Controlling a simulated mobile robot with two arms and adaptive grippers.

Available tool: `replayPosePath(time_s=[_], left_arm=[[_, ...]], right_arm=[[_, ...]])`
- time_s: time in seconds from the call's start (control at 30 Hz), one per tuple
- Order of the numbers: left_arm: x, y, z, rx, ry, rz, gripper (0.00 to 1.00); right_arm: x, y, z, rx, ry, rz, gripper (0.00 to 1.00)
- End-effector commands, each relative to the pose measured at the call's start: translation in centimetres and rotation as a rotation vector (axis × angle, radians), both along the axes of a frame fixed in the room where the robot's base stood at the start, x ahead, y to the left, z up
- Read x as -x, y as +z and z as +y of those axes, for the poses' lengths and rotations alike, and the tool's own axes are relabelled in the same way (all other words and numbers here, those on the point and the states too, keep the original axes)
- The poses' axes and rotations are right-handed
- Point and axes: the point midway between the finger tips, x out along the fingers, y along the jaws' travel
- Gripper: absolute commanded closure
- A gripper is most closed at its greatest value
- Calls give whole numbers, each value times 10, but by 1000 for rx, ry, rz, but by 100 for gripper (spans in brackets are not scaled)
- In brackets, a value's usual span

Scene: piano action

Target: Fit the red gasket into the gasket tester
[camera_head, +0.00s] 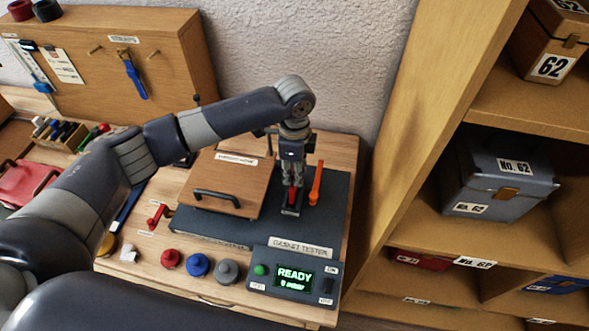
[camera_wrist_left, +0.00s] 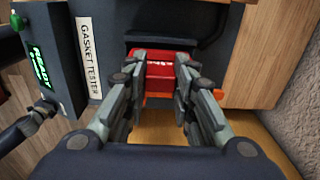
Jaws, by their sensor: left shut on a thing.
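The gasket tester is a dark base (camera_head: 335,200) with a hinged-looking wooden lid and a console (camera_head: 292,275) whose green display reads READY. My left gripper (camera_head: 291,208) points down over the base, right of the lid. In the left wrist view its fingers (camera_wrist_left: 165,92) are shut on the red gasket (camera_wrist_left: 160,70), a small red block with lettering too small to read. A dark recess (camera_wrist_left: 160,42) shows just beyond the red gasket. The fingers hide the gasket's sides, and I cannot tell whether it is seated. My right gripper is not in view.
The wooden lid (camera_head: 228,175) has a black handle. An orange lever (camera_head: 316,184) stands close right of my left gripper. Red (camera_head: 170,260), blue (camera_head: 197,266) and grey (camera_head: 227,271) round pieces line the front. A wooden shelf (camera_head: 420,130) stands at right.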

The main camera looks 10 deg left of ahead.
Motion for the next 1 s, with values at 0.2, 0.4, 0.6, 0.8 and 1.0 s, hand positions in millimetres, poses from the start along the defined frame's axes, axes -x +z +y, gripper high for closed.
replayPosePath(time_s=[0.2,0.4,0.6,0.8,1.0], left_arm=[[0,0,0,1,1,0,98],[0,-1,0,1,0,0,98],[0,-1,0,0,0,0,98],[0,-1,0,0,0,0,98],[0,-4,0,0,0,0,98]], right_arm=[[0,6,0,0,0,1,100],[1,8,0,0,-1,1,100],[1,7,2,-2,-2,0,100],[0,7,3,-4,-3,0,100],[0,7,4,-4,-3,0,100]])
